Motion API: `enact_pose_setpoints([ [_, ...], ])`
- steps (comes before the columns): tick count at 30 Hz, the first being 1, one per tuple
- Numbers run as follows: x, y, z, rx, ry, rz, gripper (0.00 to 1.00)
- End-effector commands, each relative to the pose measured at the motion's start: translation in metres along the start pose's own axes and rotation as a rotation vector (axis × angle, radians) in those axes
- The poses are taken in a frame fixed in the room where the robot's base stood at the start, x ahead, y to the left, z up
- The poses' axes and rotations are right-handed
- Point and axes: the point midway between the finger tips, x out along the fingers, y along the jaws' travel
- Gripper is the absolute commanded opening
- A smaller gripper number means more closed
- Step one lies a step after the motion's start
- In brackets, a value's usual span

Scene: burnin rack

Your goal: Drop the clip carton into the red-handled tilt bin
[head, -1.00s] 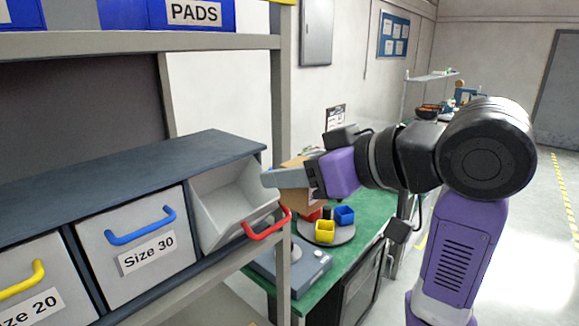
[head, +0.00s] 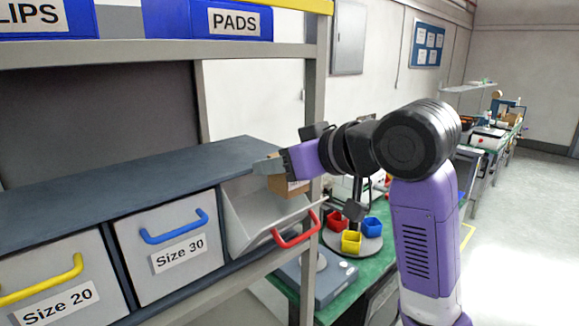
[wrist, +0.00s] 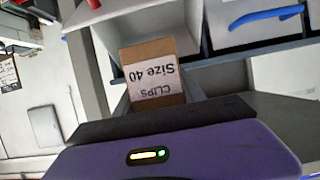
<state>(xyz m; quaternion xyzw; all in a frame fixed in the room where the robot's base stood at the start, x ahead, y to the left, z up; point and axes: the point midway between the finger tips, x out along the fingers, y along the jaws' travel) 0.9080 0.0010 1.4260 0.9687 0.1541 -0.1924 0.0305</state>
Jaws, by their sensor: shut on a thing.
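The clip carton (head: 288,184) is a small brown box; its white label reads "CLIPS Size 40" upside down in the wrist view (wrist: 155,78). My gripper (head: 270,168) is shut on it and holds it at the upper opening of the red-handled tilt bin (head: 248,226). This light grey bin is tipped open, its red handle (head: 297,230) at the front. It also shows behind the carton in the wrist view (wrist: 205,28). I see no contents in the visible part of the bin. The gripper partly hides the carton in the head view.
The blue-handled Size 30 bin (head: 165,244) and yellow-handled Size 20 bin (head: 50,290) are shut to the left. A rack post (head: 314,130) stands close beside the arm. An upper shelf (head: 150,48) holds blue bins. A green bench (head: 375,268) with small coloured cups lies behind.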

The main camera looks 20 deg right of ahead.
Motion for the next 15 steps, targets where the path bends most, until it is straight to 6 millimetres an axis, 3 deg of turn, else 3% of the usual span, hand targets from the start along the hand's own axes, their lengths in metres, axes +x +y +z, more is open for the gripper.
enact_pose_setpoints([
  [14, 0.0081, 0.0001, -0.0034, -0.001, 0.0, 0.001, 0.03],
  [15, 0.0081, 0.0001, -0.0034, -0.001, 0.0, 0.001, 0.51],
])
